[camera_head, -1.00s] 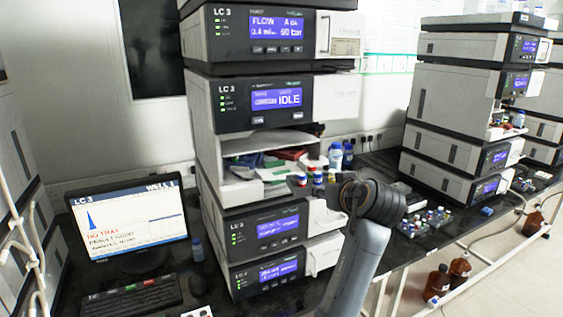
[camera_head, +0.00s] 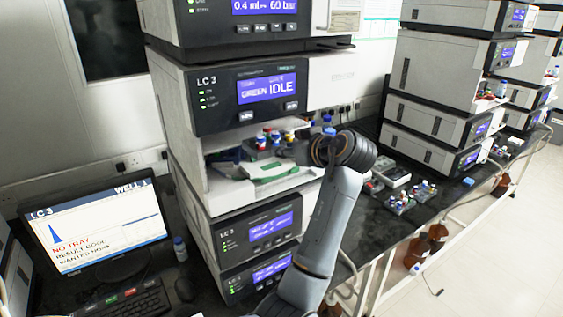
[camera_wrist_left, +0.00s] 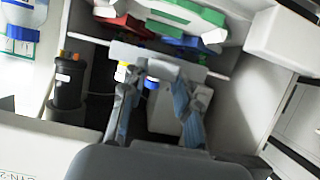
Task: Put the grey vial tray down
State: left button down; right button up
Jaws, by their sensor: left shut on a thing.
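The grey vial tray shows in the left wrist view as a pale plate (camera_wrist_left: 158,60) with yellow-capped and blue-capped vials at it. In the head view its vials (camera_head: 272,140), with blue, red and white caps, stand at the open bay of the middle stack; the tray body is hard to make out there. My left gripper (camera_wrist_left: 157,86) is shut on the tray, its fingers on either side of the near part. In the head view my wrist hides the fingers. Whether the tray touches the bay floor cannot be told. My right gripper is not in view.
The open bay (camera_head: 225,195) holds a green-and-white item (camera_head: 270,172) and other clutter. A monitor (camera_head: 95,228) at left reads "NO TRAY". Another vial rack (camera_head: 408,198) stands on the dark bench at right. A dark orange-capped bottle (camera_wrist_left: 68,85) is beside my gripper.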

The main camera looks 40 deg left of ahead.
pick_arm(q)
jog(key=shift+f, duration=0.75)
jog(key=f, duration=0.1)
jog(key=f+p, duration=0.1)
jog(key=f, duration=0.1)
jog(key=shift+w+a+f+p, duration=0.1)
jog(key=shift+a+f+p, duration=0.15)
jog(key=shift+f+p, duration=0.05)
jog(key=shift+d+f, duration=0.1)
jog(key=shift+f, duration=0.05)
jog(key=c, duration=1.4)
grip_release()
jog(key=shift+f, duration=0.1)
jog(key=shift+c, duration=0.2)
jog(key=o, duration=0.4)
jog(key=shift+o, duration=0.2)
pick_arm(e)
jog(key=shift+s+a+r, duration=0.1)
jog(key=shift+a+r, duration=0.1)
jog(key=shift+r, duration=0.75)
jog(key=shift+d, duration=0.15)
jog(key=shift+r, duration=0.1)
